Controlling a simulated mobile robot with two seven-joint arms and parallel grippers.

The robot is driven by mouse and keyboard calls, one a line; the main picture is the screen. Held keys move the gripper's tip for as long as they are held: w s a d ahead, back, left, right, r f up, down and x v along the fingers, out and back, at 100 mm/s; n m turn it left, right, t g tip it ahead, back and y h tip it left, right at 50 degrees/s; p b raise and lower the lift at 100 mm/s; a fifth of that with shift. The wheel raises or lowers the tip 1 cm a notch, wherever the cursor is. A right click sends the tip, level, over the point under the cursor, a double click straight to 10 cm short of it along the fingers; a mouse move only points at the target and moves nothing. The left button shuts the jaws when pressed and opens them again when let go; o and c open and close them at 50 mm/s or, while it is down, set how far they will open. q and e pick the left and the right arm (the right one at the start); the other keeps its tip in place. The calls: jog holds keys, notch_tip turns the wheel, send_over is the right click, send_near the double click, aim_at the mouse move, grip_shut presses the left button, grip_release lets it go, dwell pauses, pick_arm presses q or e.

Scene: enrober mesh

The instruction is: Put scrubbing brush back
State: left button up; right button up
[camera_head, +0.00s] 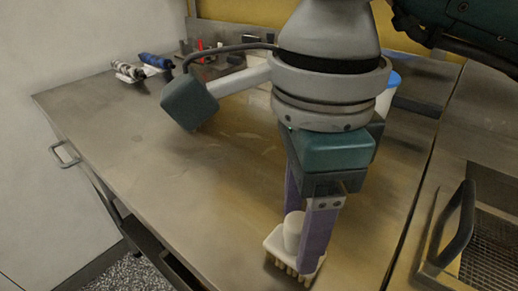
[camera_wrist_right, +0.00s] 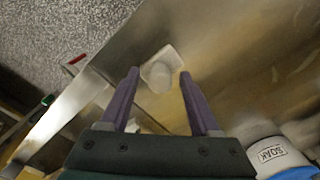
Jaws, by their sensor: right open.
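The scrubbing brush (camera_head: 275,243) has a white block, a rounded knob on top and tan bristles. It sits bristles down on the steel table near its front edge. My right gripper (camera_head: 303,246) points down at it with purple fingers; the near finger hides part of the brush in the head view. In the right wrist view the brush (camera_wrist_right: 162,70) shows between and beyond the open fingertips (camera_wrist_right: 159,73). I cannot tell whether a finger touches the knob. My left gripper is not in view.
A white tub (camera_wrist_right: 272,154) marked SOAK, with blue on it, stands behind my right arm. A wire mesh (camera_head: 490,262) with a dark handle (camera_head: 458,225) is at right. The table's left (camera_head: 110,135) is clear.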

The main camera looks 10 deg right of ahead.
aim_at(300, 222)
jog(key=shift+r, duration=0.15)
notch_tip(300, 222, up, 12)
jog(key=shift+p, duration=0.35)
jog(key=shift+a, duration=0.1)
